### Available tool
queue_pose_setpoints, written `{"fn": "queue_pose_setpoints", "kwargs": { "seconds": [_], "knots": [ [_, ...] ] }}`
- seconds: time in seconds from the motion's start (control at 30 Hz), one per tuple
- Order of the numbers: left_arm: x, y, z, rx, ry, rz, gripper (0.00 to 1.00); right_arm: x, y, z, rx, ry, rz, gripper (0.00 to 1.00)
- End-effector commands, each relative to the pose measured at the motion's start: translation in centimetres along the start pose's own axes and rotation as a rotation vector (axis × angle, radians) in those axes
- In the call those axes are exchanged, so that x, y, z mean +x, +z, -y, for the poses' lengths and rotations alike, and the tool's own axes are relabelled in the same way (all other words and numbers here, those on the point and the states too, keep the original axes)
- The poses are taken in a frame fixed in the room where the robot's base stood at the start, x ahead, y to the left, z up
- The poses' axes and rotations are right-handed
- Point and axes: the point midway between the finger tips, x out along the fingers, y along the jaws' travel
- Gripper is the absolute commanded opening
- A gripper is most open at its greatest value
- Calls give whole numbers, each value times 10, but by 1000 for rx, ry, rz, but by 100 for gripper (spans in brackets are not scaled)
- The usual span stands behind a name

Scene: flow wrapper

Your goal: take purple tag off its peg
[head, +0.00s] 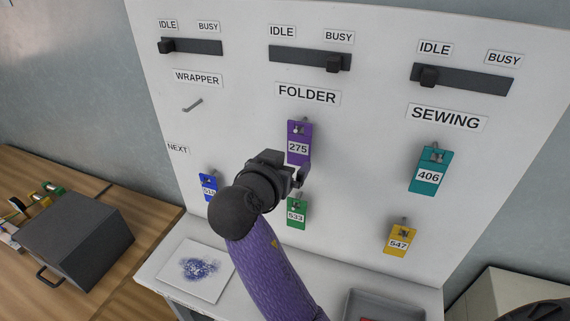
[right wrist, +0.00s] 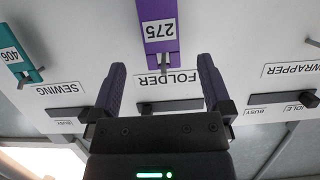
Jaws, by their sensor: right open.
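The purple tag (head: 299,152), marked 275, hangs on its peg (head: 299,128) under the FOLDER label (head: 307,95) on the white board. My right gripper (head: 298,175) is at the tag's lower part in the head view, hiding some of its bottom edge. In the right wrist view, which is upside down, the purple tag (right wrist: 158,28) and its peg show between my two spread fingers (right wrist: 161,66). The gripper is open and empty. I cannot tell whether a finger touches the tag. My left gripper is not in view.
A blue tag (head: 208,186), a green tag (head: 297,214), a teal tag (head: 428,170) and a yellow tag (head: 398,240) hang nearby. The WRAPPER peg (head: 192,105) is bare. Three sliders line the top. A grey tray (head: 352,300) lies below the board.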

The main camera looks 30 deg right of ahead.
Motion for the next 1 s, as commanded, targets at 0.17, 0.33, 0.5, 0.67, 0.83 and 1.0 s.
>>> {"fn": "queue_pose_setpoints", "kwargs": {
  "seconds": [0.17,0.33,0.5,0.67,0.83,1.0],
  "knots": [
    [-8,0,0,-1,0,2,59,34,-3,-1,-5,4,-3,100],
    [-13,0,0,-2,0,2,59,72,-2,-2,-5,4,-1,100],
    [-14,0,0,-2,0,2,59,92,0,-1,-4,2,1,100],
    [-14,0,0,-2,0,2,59,96,1,-1,-3,0,2,100],
    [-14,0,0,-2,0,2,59,96,1,-1,-3,0,2,89],
    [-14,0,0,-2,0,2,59,96,1,-1,-3,0,2,53]
  ]
}}
